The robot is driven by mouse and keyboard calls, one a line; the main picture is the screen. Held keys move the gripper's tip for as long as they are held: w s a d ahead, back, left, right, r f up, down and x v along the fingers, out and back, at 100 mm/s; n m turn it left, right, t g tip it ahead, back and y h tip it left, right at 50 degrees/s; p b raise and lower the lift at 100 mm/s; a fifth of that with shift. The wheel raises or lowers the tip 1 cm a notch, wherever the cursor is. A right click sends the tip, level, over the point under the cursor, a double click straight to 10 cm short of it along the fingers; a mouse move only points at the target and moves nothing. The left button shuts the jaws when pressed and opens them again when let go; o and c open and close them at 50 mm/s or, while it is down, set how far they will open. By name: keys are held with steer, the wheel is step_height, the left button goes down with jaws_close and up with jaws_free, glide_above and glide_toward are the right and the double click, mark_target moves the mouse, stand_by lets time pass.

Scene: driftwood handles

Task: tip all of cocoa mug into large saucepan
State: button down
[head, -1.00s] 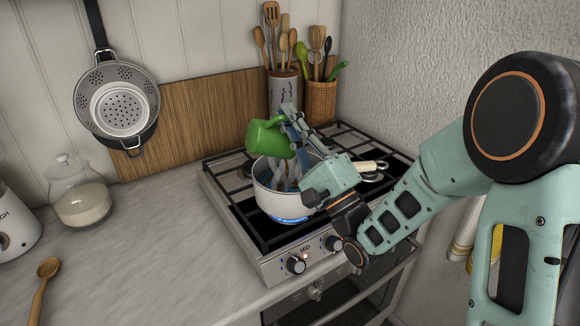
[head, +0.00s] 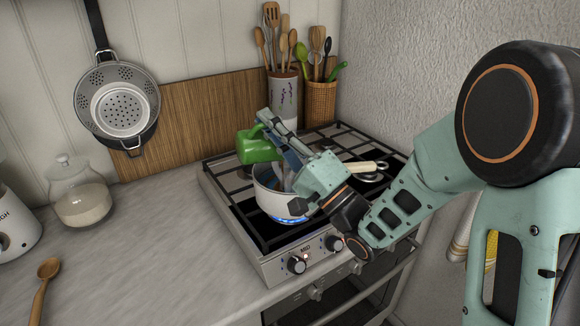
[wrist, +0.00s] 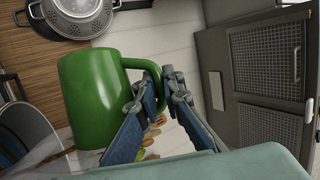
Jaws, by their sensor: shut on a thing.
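The green mug (head: 258,148) is over the back left of the white saucepan (head: 268,187), against its far rim in the picture; I cannot tell whether they touch. My gripper (head: 283,145) is shut on the mug's handle. The wrist view shows the mug (wrist: 92,100) with its handle between my gripper's fingers (wrist: 160,92). The mug looks tilted in the head view, but its mouth and contents are hidden. The saucepan stands on a lit burner with a blue flame. My gripper covers part of the pan's opening, and no stream can be made out.
The gas stove (head: 228,195) has knobs along its front. A utensil crock (head: 285,95) and wicker holder (head: 321,103) stand behind it. A glass jar (head: 78,195) and wooden spoon (head: 42,285) are at left. The counter (head: 150,250) between is clear. A colander (head: 118,100) hangs above.

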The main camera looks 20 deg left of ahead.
mark_target(244, 152)
steer(key=s+a+n+g, duration=0.1)
steer(key=n, duration=0.1)
steer(key=s+a+f+n+g, duration=0.1)
steer(key=s+a+n+g+h, duration=0.1)
steer(key=a+n, duration=0.1)
steer(key=shift+s+a+f+n, duration=0.1)
steer(key=shift+s+f+n, duration=0.05)
steer(key=shift+f+n, duration=0.2)
steer(key=s+a+n+g+h+p, duration=0.3)
steer(key=s+a+n+h+p, duration=0.1)
steer(key=n+p, duration=0.25)
step_height(244, 152, down, 12)
steer(key=s+a+f+n+t+h+b, duration=0.15)
steer(key=n+h+b, duration=0.25)
steer(key=b, duration=0.6)
step_height(244, 152, up, 7)
steer(key=p, duration=0.7)
steer(key=shift+s+a, duration=0.2)
steer(key=shift+a, duration=0.2)
steer(key=shift+f, duration=0.1)
